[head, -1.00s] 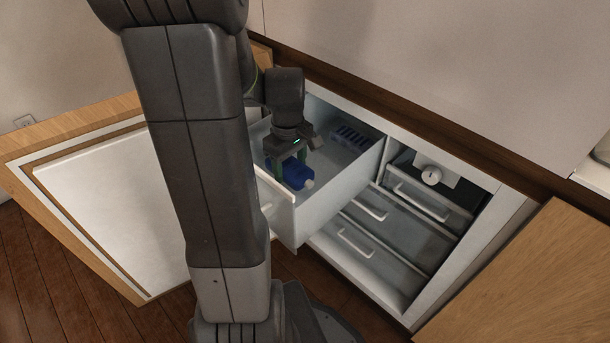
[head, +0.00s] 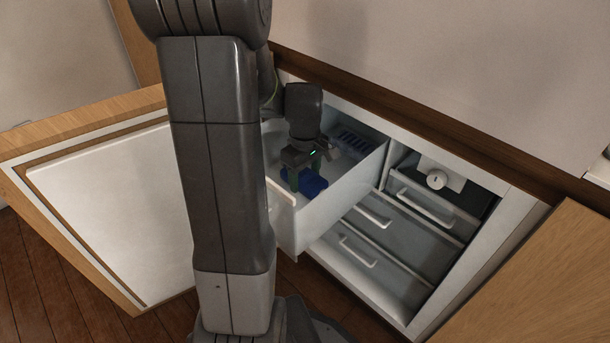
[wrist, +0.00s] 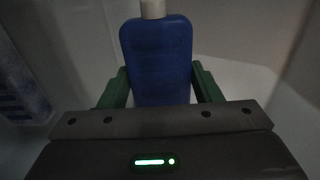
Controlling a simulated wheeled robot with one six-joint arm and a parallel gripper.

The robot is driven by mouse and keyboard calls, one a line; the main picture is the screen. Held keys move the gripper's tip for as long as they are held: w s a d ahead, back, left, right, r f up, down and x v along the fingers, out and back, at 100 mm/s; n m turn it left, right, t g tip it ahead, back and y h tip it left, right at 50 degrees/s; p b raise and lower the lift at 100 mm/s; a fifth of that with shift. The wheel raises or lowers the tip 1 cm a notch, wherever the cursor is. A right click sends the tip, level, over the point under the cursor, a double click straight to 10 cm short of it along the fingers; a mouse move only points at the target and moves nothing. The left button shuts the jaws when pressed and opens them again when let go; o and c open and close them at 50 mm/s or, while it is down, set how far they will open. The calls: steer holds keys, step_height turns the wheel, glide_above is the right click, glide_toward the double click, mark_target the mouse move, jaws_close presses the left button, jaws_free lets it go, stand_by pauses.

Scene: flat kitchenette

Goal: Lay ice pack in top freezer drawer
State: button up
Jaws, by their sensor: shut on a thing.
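The ice pack (head: 313,184) is a blue, flat bottle shape. In the wrist view the ice pack (wrist: 158,62) has a pale cap at its far end. My gripper (head: 304,178) points down into the pulled-out top freezer drawer (head: 345,192), and its green fingers are closed on both sides of the pack. The fingers also show in the wrist view (wrist: 160,88). The pack is inside the drawer's walls, near its front. I cannot tell whether it touches the drawer floor. My arm hides part of the drawer's left side.
A blue slotted tray (head: 355,141) lies at the back of the drawer. Closed lower drawers (head: 370,250) and a round dial (head: 436,179) sit to the right. The open freezer door (head: 110,210) is at left. A wooden panel (head: 530,285) stands at right.

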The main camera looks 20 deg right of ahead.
mark_target(305, 176)
steer(key=o, duration=1.3)
steer(key=shift+f, duration=0.15)
step_height(305, 176, up, 12)
steer(key=p, duration=0.4)
steer(key=shift+r, duration=0.2)
